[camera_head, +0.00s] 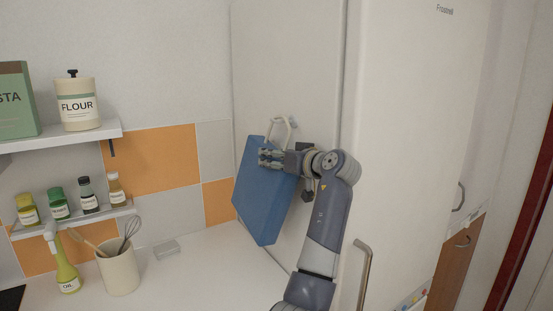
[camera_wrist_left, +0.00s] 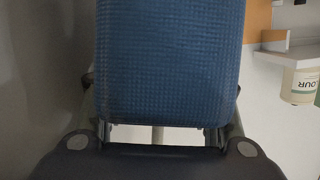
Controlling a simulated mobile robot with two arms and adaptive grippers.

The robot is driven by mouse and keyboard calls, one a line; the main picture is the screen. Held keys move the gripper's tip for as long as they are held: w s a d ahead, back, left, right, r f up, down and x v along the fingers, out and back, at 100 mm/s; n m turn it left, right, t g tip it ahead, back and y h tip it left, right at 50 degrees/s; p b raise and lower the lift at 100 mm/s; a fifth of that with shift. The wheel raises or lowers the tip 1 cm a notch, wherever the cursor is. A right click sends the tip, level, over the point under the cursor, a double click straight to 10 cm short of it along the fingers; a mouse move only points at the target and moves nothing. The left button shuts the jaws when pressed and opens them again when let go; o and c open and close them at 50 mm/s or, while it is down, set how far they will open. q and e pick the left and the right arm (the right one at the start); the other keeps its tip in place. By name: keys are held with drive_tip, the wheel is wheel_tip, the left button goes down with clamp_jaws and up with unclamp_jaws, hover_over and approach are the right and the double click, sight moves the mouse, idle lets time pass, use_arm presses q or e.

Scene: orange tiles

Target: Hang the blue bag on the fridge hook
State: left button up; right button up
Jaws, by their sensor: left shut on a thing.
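The blue bag (camera_head: 264,205) hangs tilted against the side of the white fridge (camera_head: 288,60), its pale handle loop (camera_head: 289,124) pointing up. My left gripper (camera_head: 268,158) is shut on the upper part of the bag, below the handle. A small light hook-like piece (camera_head: 267,121) shows on the fridge side by the handle; I cannot tell whether the loop is around it. In the left wrist view the bag (camera_wrist_left: 170,60) fills the middle, between the fingers (camera_wrist_left: 160,132). My right gripper is not in view.
A white counter (camera_head: 190,285) below holds a utensil crock (camera_head: 119,272) and an oil bottle (camera_head: 66,272). Shelves on the left hold spice jars (camera_head: 59,206) and a flour canister (camera_head: 78,108). A fridge door handle (camera_head: 364,270) is right of my arm.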

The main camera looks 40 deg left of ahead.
use_arm(q)
drive_tip(key=o, duration=1.4)
drive_tip(key=shift+o, duration=0.9)
drive_tip(key=shift+s+a+r, duration=0.1)
drive_tip(key=shift+s+a, duration=0.05)
drive_tip(key=shift+s, duration=0.1)
drive_tip(key=shift+w, duration=0.15)
drive_tip(key=shift+d, duration=0.2)
